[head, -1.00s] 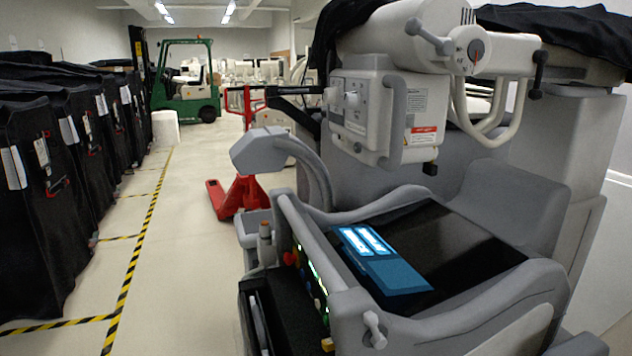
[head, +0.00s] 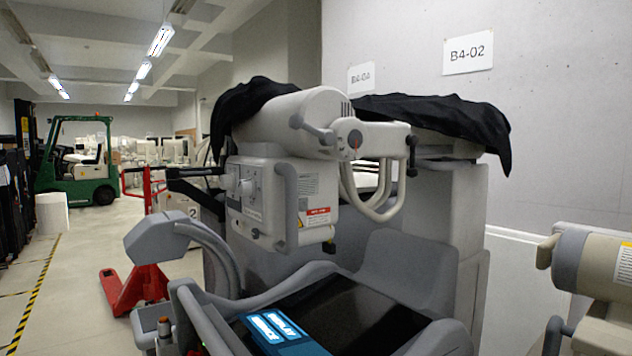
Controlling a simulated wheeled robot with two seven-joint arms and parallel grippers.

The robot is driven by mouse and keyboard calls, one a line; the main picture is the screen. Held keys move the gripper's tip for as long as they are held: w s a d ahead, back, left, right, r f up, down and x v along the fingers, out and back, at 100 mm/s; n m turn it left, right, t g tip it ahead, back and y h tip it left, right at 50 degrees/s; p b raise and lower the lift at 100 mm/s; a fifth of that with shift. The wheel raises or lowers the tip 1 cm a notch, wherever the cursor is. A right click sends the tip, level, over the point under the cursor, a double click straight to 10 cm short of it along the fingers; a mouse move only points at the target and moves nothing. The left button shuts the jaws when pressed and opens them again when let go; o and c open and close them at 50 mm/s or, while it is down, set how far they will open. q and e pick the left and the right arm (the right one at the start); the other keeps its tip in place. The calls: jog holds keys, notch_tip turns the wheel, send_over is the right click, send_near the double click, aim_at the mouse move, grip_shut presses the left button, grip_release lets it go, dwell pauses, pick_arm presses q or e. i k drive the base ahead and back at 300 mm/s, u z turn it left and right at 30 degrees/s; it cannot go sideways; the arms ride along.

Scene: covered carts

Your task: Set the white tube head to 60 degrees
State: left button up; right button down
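The white tube head (head: 285,120) sits on top of the grey mobile unit, near the middle of the head view. Its boxy front (head: 262,200) hangs below the cylinder, with knobs on its left face, a grey side handle (head: 286,195) and a red warning label. Dark-ended handles stick out by the joint. Neither of my grippers is in view.
The unit's console with a lit screen (head: 275,330) stands in front. A beige, grey-banded machine part (head: 605,270) is at the right edge. A red pallet jack (head: 133,288) and a green forklift (head: 80,165) stand left, beside open floor. Black cloth (head: 440,115) lies behind.

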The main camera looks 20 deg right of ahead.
aim_at(294, 203)
jog(key=z, duration=2.95)
jog(key=k, duration=1.4)
jog(key=u, duration=1.8)
jog(key=i, duration=0.5)
jog(key=z, duration=0.1)
